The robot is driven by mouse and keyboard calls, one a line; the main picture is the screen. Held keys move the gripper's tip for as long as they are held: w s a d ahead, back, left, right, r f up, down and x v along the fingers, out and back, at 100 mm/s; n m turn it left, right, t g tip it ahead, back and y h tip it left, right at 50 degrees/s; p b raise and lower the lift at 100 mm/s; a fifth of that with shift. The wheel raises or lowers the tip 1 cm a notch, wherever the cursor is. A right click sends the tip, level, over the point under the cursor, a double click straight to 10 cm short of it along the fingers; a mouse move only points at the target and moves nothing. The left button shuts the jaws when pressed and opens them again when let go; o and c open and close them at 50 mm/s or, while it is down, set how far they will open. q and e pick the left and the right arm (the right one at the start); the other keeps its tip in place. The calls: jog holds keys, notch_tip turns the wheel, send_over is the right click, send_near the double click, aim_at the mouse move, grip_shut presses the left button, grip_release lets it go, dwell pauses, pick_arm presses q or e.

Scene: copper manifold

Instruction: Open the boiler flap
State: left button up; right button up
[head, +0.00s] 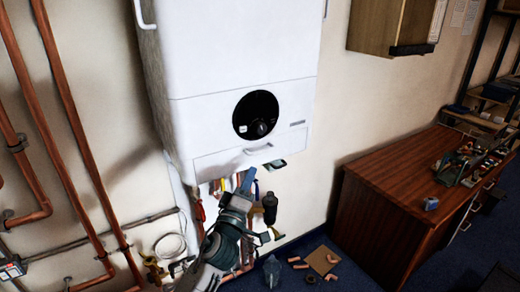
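The white boiler (215,60) hangs on the wall, with a round black dial (255,115) on its front. The boiler flap (220,163) is the narrow white panel along the bottom of the front. It looks flush and closed, and a small white handle (258,149) sits near its middle. My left gripper (250,184) is just below the flap, in front of the pipes and fittings under the boiler. It appears apart from the handle. Its fingers blend into the clutter, so I cannot tell whether they are open. My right gripper is not in view.
Copper pipes (62,130) run down the wall at left. A wooden desk (390,190) with tools stands at right, and a wooden cabinet (375,25) hangs above it. Loose copper fittings and a small board (322,260) lie on the floor.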

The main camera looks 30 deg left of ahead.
aim_at(259, 156)
pick_arm(q)
jog(key=p+x, duration=0.3)
jog(key=x, duration=0.5)
jog(key=shift+w+d+f+p, duration=0.1)
jog(key=shift+f+p, duration=0.1)
jog(key=shift+p, duration=0.1)
jog(key=shift+c, duration=0.5)
grip_shut()
